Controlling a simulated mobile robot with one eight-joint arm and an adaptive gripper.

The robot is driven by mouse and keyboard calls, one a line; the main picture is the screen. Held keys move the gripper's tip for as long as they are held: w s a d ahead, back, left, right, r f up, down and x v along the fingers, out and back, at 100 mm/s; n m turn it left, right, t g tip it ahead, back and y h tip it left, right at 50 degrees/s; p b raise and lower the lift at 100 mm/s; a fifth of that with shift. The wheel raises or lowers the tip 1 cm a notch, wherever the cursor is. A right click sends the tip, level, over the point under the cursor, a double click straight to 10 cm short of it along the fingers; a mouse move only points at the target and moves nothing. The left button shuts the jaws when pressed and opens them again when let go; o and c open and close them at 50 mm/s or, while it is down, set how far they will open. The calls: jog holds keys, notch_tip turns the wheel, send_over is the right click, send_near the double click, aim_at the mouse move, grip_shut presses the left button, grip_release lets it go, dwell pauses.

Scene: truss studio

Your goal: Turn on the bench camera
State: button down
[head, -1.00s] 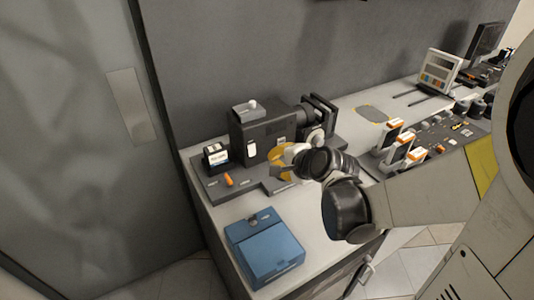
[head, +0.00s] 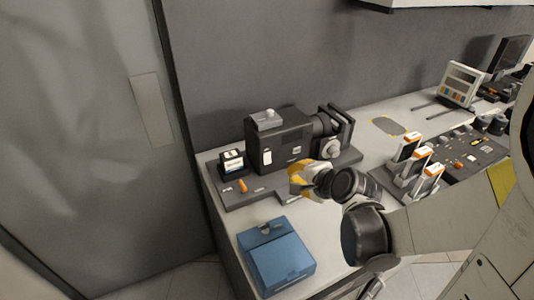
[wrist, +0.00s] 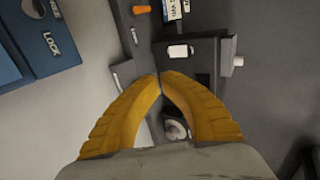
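The bench camera (head: 280,143) is a dark grey box on a grey base plate, with a lens and square hood at its right. Its side bears a small white switch-like piece (head: 267,157), also in the wrist view (wrist: 178,52). A grey block with a pale knob (head: 268,118) is on top; the knob shows at the right in the wrist view (wrist: 238,61). An orange lever (head: 243,186) is on the base plate. My gripper (head: 297,178) is in front of the camera's side, its yellow fingertips together and empty in the wrist view (wrist: 160,76).
A dark battery-like block with a white label (head: 232,162) stands at the base's left end. A blue case (head: 275,260) lies at the bench's front left. Several orange-topped units (head: 407,147) and a control panel (head: 470,150) are to the right. A wall is behind.

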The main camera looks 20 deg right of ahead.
aim_at(270, 163)
jog(key=shift+w+f, duration=0.1)
jog(key=b+x, duration=0.4)
jog(key=x, duration=0.6)
jog(key=shift+w+a+f, duration=0.15)
jog(key=shift+w+f, duration=0.05)
jog(key=shift+w+a+b, duration=0.2)
jog(key=shift+w+b, duration=0.15)
jog(key=shift+w, duration=0.8)
jog(key=shift+w+a, duration=0.1)
jog(key=shift+w, duration=0.45)
jog(key=shift+w+a+f+b, duration=0.1)
jog(key=shift+w+f+b, duration=0.05)
jog(key=shift+w+b, duration=0.2)
jog(key=shift+r, duration=0.25)
